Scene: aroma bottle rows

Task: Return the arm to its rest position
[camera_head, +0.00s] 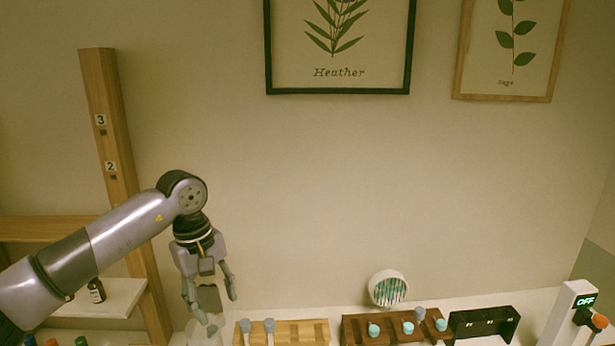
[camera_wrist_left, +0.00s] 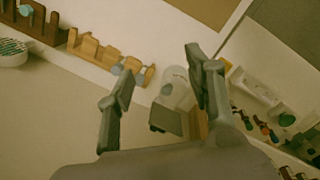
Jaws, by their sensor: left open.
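My left arm comes in from the left, and its gripper (camera_head: 211,305) points down with its two fingers spread apart. In the left wrist view the two fingers of this gripper (camera_wrist_left: 160,62) are also wide apart. A clear, whitish jar (camera_head: 198,334) stands just below the fingers, partly cut off by the frame; it also shows beyond the fingers in the wrist view (camera_wrist_left: 172,82). A small dark grey flat piece shows between the fingers; I cannot tell whether it is part of my gripper. My right gripper is not in view.
A light wooden rack (camera_head: 313,327) and a dark wooden rack (camera_head: 357,331) with teal-capped bottles stand right of my gripper. Further right are a black rack (camera_head: 484,322) and a white device (camera_head: 566,311) reading OFF. A wooden shelf post (camera_head: 107,130) stands behind my arm.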

